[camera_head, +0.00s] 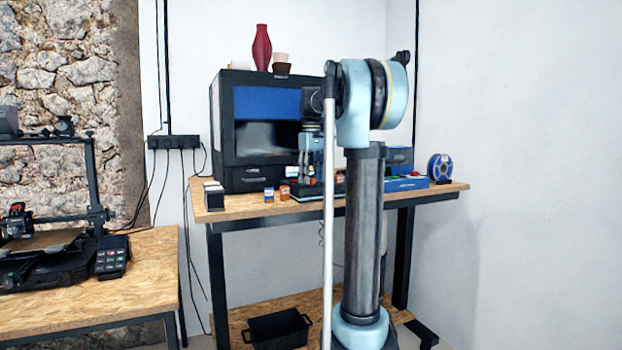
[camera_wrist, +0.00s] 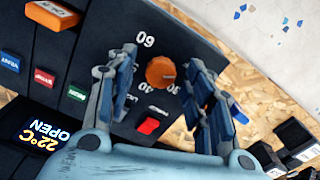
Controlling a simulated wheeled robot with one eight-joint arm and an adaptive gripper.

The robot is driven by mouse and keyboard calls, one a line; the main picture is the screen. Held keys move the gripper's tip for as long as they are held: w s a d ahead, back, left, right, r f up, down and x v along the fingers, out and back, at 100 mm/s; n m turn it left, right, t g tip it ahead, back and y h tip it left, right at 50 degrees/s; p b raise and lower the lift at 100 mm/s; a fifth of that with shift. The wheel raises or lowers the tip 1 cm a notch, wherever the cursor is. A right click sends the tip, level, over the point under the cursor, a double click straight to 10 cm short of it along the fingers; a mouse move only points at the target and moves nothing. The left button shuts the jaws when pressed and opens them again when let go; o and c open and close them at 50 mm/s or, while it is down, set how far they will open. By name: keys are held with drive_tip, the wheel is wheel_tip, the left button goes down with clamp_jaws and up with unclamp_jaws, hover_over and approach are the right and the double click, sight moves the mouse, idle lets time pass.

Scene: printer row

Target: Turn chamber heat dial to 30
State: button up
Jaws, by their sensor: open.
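The orange round dial (camera_wrist: 160,72) shows in the wrist view on a dark panel, with white numbers around it. A 60 is readable above it, and what looks like a 30 is at its lower right; other numbers are partly hidden. A small pale mark shows on the dial's face, but I cannot tell which number it points to. My gripper (camera_wrist: 164,90) is open, with one finger on each side of the dial in the picture. I cannot tell whether they touch it. In the head view my gripper (camera_head: 312,165) is low over the bench, and the dial is hidden.
The panel bears a red switch (camera_wrist: 150,126), blue, red and green buttons, and a display (camera_wrist: 45,138) reading 22°C OPEN. A large black printer (camera_head: 235,125) stands behind my gripper. Small bottles (camera_head: 284,193) and a blue spool (camera_head: 440,168) are on the wooden bench (camera_head: 245,210).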

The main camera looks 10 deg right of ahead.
drive_tip(key=c, duration=1.1)
drive_tip(key=shift+m, duration=0.4)
drive_tip(key=m, duration=1.1)
drive_tip(key=shift+w, duration=0.1)
